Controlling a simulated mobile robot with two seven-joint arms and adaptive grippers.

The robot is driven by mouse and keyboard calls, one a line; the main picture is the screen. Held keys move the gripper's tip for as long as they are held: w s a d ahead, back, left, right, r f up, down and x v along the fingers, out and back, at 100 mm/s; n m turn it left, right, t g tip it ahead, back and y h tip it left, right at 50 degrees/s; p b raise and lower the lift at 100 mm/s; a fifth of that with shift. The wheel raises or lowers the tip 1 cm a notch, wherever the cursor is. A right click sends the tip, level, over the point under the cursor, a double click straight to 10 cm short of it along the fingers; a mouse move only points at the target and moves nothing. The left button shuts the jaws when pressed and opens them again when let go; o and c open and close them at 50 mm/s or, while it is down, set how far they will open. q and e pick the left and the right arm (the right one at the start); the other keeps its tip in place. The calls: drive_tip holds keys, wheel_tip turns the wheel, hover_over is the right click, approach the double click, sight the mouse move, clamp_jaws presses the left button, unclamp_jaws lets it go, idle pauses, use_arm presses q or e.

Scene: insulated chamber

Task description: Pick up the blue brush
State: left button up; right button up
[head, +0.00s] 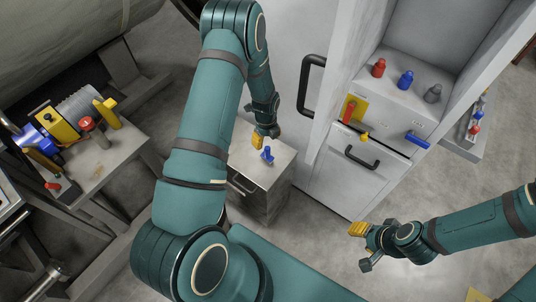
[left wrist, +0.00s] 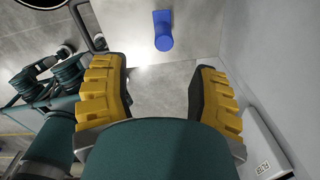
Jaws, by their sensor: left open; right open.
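My left gripper (head: 262,137), with yellow finger pads, is just above and behind the brush in the head view. Its fingers are spread and empty in the left wrist view (left wrist: 164,72). My right gripper (head: 358,229) is open and empty over the floor at the lower right, away from the brush.
A tall cabinet with a black handle (head: 308,88) stands right of the small one. A cluttered bench (head: 112,150) stands at left. A pale wall (left wrist: 265,60) rises close to the left gripper.

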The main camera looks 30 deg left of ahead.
sight(267, 153)
use_arm(q)
wheel_tip(267, 153, down, 6)
drive_tip(key=shift+r+b, duration=0.15)
drive_tip(key=shift+b, duration=0.2)
drive_tip(key=f, duration=0.3)
drive_tip(key=f+b, duration=0.1)
drive_tip(key=f, duration=0.1)
drive_tip(key=shift+w, duration=0.3)
drive_tip(key=shift+a, duration=0.1)
clamp_jaws()
